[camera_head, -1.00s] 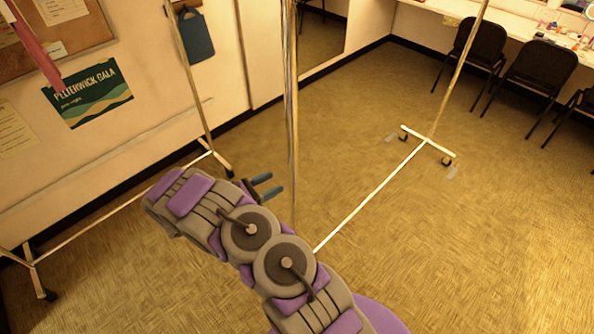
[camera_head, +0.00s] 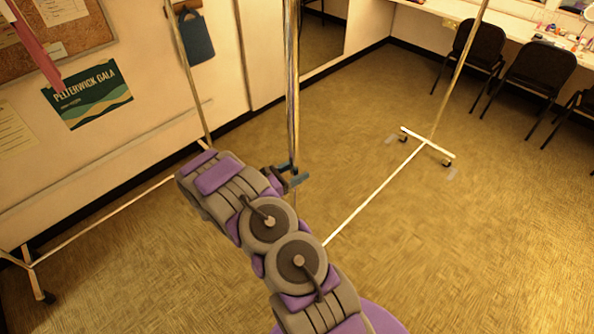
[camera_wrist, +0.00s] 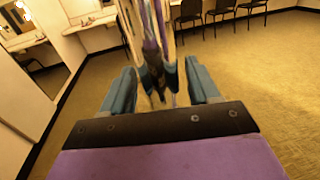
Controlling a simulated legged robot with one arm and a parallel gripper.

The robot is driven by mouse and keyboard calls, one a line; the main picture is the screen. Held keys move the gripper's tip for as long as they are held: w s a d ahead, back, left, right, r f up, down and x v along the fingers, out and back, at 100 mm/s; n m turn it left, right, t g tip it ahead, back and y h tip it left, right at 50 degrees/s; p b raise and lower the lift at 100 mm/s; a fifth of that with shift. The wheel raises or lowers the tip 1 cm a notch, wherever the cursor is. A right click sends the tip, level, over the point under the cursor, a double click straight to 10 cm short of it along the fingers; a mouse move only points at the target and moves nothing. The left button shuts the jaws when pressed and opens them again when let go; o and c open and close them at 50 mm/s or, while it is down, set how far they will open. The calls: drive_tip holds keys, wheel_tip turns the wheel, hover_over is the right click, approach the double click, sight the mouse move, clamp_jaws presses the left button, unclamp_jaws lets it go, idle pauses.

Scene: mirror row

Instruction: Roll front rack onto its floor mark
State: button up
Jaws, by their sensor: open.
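The front rack is a metal frame on wheels. Its near upright post (camera_head: 291,90) rises in front of me, and its pale base bar (camera_head: 375,195) runs back to a cross foot (camera_head: 428,142) with dark casters. The near foot is hidden behind my arm.
Another rack (camera_head: 105,218) stands along the left wall, under a poster (camera_head: 87,92). Black chairs (camera_head: 537,75) line the counter (camera_head: 520,22) at the back right. The floor right of the front rack is clear.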

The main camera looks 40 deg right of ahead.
drive_tip(key=shift+a+r, duration=0.25)
drive_tip(key=shift+a, duration=0.85)
drive_tip(key=shift+c, duration=1.9)
drive_tip(key=shift+d+f, duration=0.25)
drive_tip(key=shift+d, duration=0.85)
drive_tip(key=c, duration=0.4)
drive_tip(key=shift+d+f, duration=0.1)
drive_tip(key=shift+d, duration=0.2)
drive_tip(key=shift+c, duration=1)
drive_tip(key=shift+f, duration=0.1)
clamp_jaws()
drive_tip(key=shift+s+a+r, duration=0.1)
drive_tip(key=shift+a+r, duration=0.05)
drive_tip(key=shift+a, duration=0.75)
drive_tip(key=shift+s+a+r, duration=0.1)
drive_tip(key=shift+a, duration=0.75)
drive_tip(key=shift+d, duration=0.3)
drive_tip(key=o, duration=1)
unclamp_jaws()
drive_tip(key=shift+d, duration=0.15)
drive_tip(key=shift+w, duration=0.1)
